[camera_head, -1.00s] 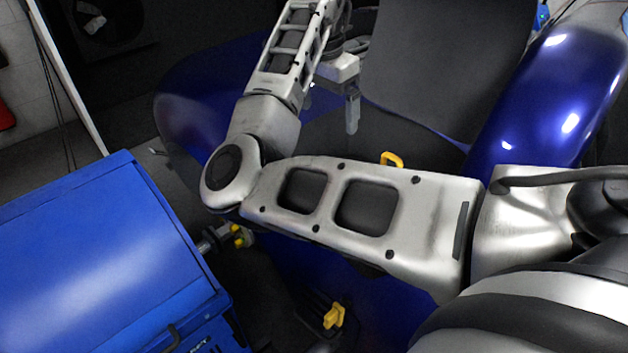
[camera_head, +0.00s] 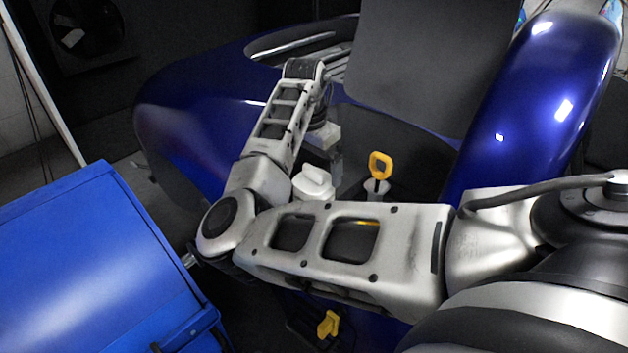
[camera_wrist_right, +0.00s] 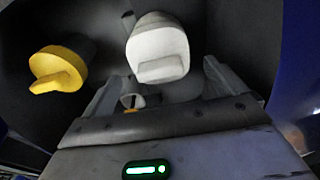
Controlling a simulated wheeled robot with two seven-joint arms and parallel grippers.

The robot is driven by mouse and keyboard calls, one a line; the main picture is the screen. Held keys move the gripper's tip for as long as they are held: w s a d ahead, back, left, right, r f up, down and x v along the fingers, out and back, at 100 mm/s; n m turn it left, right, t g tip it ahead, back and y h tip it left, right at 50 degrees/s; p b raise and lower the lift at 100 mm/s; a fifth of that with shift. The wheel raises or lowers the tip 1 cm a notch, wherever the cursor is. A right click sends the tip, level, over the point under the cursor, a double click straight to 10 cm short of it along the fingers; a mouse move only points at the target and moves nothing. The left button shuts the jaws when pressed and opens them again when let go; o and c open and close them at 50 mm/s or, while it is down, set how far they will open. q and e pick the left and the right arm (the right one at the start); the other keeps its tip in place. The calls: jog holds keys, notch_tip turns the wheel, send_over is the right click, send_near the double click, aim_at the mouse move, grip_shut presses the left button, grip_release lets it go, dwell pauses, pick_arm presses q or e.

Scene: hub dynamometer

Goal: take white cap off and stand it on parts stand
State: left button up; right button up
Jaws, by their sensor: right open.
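The white cap (camera_head: 314,182) has a raised grip bar and sits in the dark bay under the blue bodywork, partly hidden behind my right arm in the head view. In the right wrist view the cap (camera_wrist_right: 157,46) is large and close, just beyond the fingers. My right gripper (camera_head: 332,163) hangs beside the cap in the head view. In the wrist view its two fingers (camera_wrist_right: 160,88) are spread apart with nothing held between them. My left gripper is not in view. I cannot make out a parts stand.
A yellow cap (camera_wrist_right: 60,68) is left of the white one in the wrist view. A yellow ring handle (camera_head: 380,164) stands upright to its right in the head view. A blue cabinet (camera_head: 90,260) fills the lower left. Glossy blue bodywork (camera_head: 545,90) and a dark panel (camera_head: 430,60) border the bay.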

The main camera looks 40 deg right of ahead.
aim_at(314, 168)
notch_tip(314, 168, down, 3)
jog(key=shift+r, duration=0.1)
jog(key=shift+d+f, duration=0.1)
jog(key=shift+f, duration=0.25)
jog(key=c, duration=1.1)
jog(key=shift+r, duration=0.1)
